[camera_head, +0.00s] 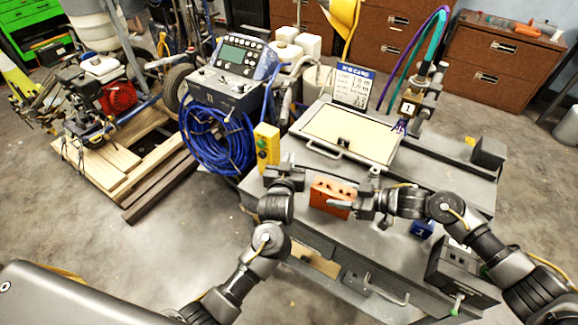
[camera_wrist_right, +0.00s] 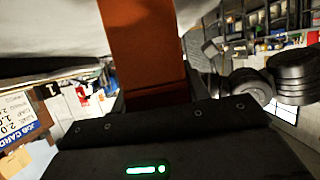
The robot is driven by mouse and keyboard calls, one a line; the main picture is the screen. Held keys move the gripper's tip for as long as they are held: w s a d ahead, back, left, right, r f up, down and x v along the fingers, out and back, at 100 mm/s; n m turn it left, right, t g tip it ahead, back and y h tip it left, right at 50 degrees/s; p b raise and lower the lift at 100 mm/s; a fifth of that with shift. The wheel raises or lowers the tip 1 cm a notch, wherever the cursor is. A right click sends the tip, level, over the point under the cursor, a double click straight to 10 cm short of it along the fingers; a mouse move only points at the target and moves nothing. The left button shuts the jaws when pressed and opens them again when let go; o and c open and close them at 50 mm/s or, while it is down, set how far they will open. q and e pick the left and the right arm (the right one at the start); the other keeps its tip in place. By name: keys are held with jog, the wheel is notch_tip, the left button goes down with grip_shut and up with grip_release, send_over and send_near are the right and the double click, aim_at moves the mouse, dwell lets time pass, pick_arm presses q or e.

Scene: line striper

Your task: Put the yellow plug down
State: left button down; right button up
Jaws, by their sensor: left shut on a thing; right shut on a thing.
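A yellow box-shaped piece with dark and green round spots, which I take for the yellow plug (camera_head: 266,147), stands upright directly above my left gripper in the head view. My left gripper (camera_head: 281,173) is shut on it, though the contact is small and dark. My right gripper (camera_head: 361,203) is shut on an orange block with holes in its top (camera_head: 330,197). The block, just right of my left gripper, also shows in the right wrist view (camera_wrist_right: 148,45). Whether the block touches the grey cart top (camera_head: 298,152) is unclear.
A framed cream panel (camera_head: 350,135) lies on the cart behind the grippers. A job card (camera_head: 353,86) stands behind it. Blue hose coils (camera_head: 215,140) hang at the left. A small blue piece (camera_head: 422,230) and a dark box (camera_head: 462,270) are at the right.

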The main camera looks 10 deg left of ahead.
pick_arm(q)
jog(key=s+d+r, duration=0.1)
jog(key=s, duration=1.7)
jog(key=shift+d+r, duration=0.2)
jog(key=shift+r, duration=0.05)
jog(key=w+d+r+m+g+h, duration=0.6)
jog(key=w+d+r+m+h, duration=0.55)
jog(key=d+r+h, duration=0.2)
notch_tip(320, 180, down, 6)
jog(key=w+a+g+h, duration=0.1)
jog(key=w+a, duration=0.1)
jog(key=shift+w+f+m, duration=0.15)
jog(key=shift+w+m, duration=0.2)
jog(key=shift+w, duration=0.05)
jog(key=shift+a+f, duration=0.1)
jog(key=shift+f, duration=1.4)
dwell(1.9)
jog(key=c, duration=1.5)
grip_release()
